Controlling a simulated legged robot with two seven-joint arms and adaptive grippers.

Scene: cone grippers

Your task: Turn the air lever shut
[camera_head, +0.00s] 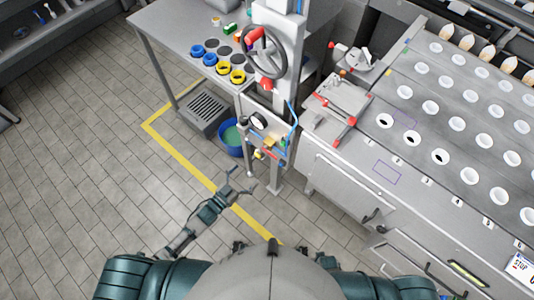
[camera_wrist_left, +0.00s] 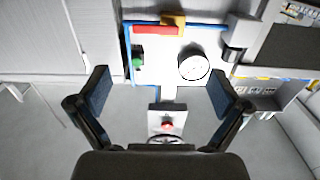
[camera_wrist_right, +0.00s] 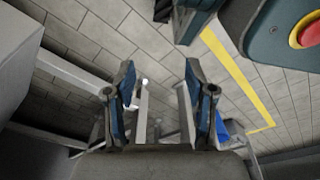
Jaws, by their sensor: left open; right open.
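The air fittings with blue tubing hang on the front of the white press stand in the head view, with a small red part (camera_head: 283,143) and a yellow part (camera_head: 270,142). In the left wrist view a red bar (camera_wrist_left: 157,30), an orange-yellow piece (camera_wrist_left: 173,20) and a round white gauge (camera_wrist_left: 194,67) show ahead. I cannot tell for sure which coloured part is the air lever. My left gripper (camera_head: 242,181) is open and empty, below and apart from these fittings. My right gripper (camera_wrist_right: 166,92) is open and empty in the right wrist view; it is hidden in the head view.
A blue bucket (camera_head: 232,150) stands left of the stand. A handwheel (camera_head: 265,55) is on the press above. A grey machine (camera_head: 345,180) with rows of white-rimmed holes fills the right. The tiled floor (camera_head: 95,200) at left is clear.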

